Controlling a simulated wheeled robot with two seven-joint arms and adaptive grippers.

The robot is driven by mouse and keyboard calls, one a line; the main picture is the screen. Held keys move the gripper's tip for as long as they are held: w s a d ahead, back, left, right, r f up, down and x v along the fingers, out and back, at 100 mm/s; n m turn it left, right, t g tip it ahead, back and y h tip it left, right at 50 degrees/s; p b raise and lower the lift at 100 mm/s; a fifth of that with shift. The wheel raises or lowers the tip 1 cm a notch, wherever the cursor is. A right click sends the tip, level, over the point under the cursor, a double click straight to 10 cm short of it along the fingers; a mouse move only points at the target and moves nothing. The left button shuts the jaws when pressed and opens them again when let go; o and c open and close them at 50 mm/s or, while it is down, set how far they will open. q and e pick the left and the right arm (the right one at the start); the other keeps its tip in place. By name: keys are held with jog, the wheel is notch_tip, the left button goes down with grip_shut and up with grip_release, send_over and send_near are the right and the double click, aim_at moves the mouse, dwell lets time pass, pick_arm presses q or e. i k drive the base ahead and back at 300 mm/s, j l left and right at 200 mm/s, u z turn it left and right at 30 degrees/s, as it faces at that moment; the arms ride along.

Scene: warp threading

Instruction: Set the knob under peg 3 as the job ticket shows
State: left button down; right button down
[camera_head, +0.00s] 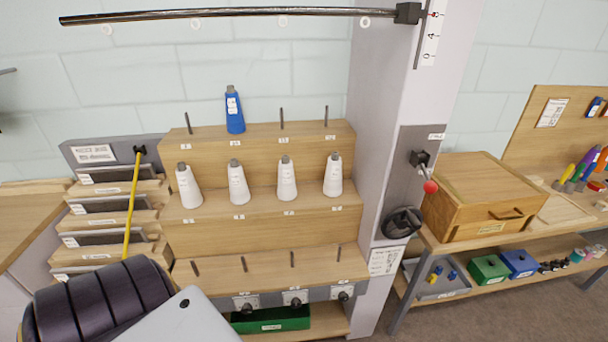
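The wooden stepped peg rack (255,240) stands in the middle, with several bare dark pegs on its lowest step. Three dark knobs show on the grey strip along its front: a left knob (246,308), a middle knob (296,301) and a right knob (343,296). Each has a small white dial plate. The peg numbers and dial settings are too small to read. A printed sheet (384,261) is on the grey column and another (550,112) on the right board; I cannot tell which is the job ticket. My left arm covers the lower left; neither gripper's fingertips show.
White cones (239,185) stand on the middle step and a blue cone (235,112) on the top step. A green bin (270,319) sits under the knobs. A red-tipped lever (430,187) and dark handwheel (402,222) stick out from the column. A wooden box (485,190) is on the right bench.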

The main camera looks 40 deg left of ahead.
aim_at(295, 303)
jog(key=u, duration=1.4)
